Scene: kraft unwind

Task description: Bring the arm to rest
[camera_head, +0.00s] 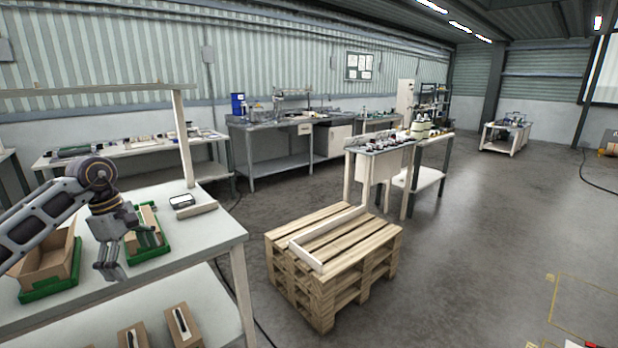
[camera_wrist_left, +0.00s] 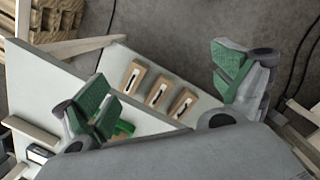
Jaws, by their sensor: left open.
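My left arm comes in from the left in the head view, and its left gripper (camera_head: 128,252) hangs fingers down above the white workbench (camera_head: 190,255). The gripper is open, and nothing shows between its fingers. In the left wrist view the green-padded fingers of the left gripper (camera_wrist_left: 165,95) stand wide apart, with the bench edge and lower shelf beyond them. My right gripper is not in view.
A cardboard box (camera_head: 62,262) in a green tray (camera_head: 48,292) stands close left of the gripper. Another green tray (camera_head: 150,255) lies behind it. Small boxes (camera_head: 181,322) sit on the lower shelf.

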